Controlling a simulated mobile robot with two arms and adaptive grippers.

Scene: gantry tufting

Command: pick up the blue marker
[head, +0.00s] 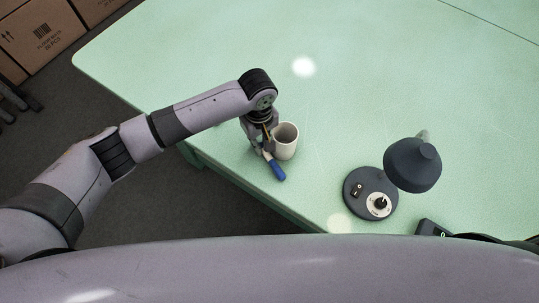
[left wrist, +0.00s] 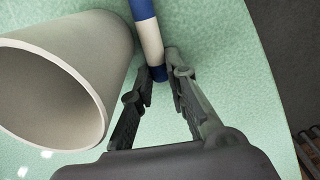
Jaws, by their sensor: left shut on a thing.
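The blue marker (head: 277,171) has a blue cap, a white barrel and a blue end, and it is by the near left edge of the green table. My left gripper (head: 261,147) is shut on it, right beside a white mug. In the left wrist view the marker (left wrist: 151,40) runs up from between the two fingertips of my left gripper (left wrist: 164,76), which close on its blue end. Whether the marker touches the table is hard to tell. My right gripper is not in view.
The white mug (head: 286,141) stands upright close to the marker; it also fills the left of the left wrist view (left wrist: 100,50). A dark lamp (head: 412,166) on a round base stands to the right. The green table (head: 400,80) is clear at the back. Cardboard boxes (head: 40,32) are at upper left.

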